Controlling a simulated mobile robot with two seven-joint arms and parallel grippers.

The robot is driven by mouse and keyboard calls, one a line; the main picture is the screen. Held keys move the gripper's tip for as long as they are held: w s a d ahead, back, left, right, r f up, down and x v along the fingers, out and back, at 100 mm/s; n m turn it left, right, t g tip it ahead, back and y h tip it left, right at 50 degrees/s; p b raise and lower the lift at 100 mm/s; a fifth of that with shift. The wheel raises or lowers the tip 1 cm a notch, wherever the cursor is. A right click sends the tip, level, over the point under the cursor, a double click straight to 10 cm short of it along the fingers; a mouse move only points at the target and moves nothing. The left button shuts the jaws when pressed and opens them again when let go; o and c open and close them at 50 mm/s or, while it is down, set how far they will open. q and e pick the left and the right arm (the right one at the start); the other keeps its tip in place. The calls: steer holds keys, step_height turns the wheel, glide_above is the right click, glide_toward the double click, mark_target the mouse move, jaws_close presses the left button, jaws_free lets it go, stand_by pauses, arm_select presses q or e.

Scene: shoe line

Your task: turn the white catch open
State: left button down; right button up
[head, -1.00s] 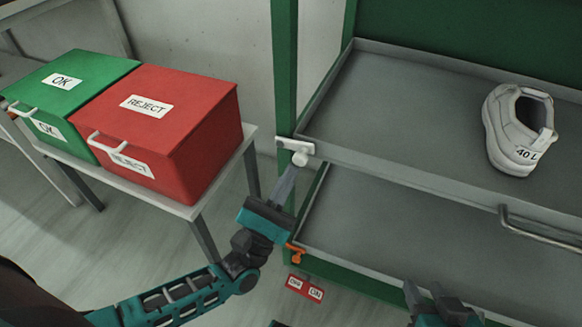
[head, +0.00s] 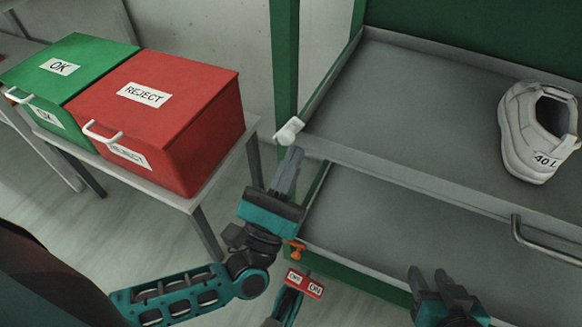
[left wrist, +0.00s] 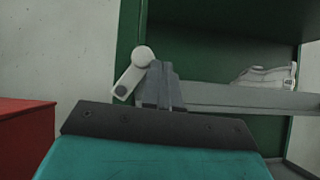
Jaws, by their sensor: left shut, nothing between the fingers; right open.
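The white catch (head: 289,131) sits on the green post at the upper tray's front left corner. It is tilted, off the tray's front edge. In the left wrist view the catch (left wrist: 131,76) slants from its round knob at the top down to the left. My left gripper (head: 292,158) is shut and empty, with its fingertips just below the catch. In the left wrist view its fingers (left wrist: 161,80) are right beside the knob; I cannot tell if they touch. My right gripper (head: 431,280) is open and empty in front of the lower tray.
The upper tray (head: 400,110) holds a white shoe (head: 518,138) marked 40 L. The lower tray (head: 400,220) looks empty and has an orange catch (head: 296,247) at its corner. Red REJECT (head: 185,90) and green OK (head: 85,50) boxes stand on a table at left.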

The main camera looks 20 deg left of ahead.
arm_select(q)
steer(key=shift+a+r, duration=0.5)
steer(key=shift+r, duration=0.3)
steer(key=shift+a+r, duration=0.15)
stand_by(1.5)
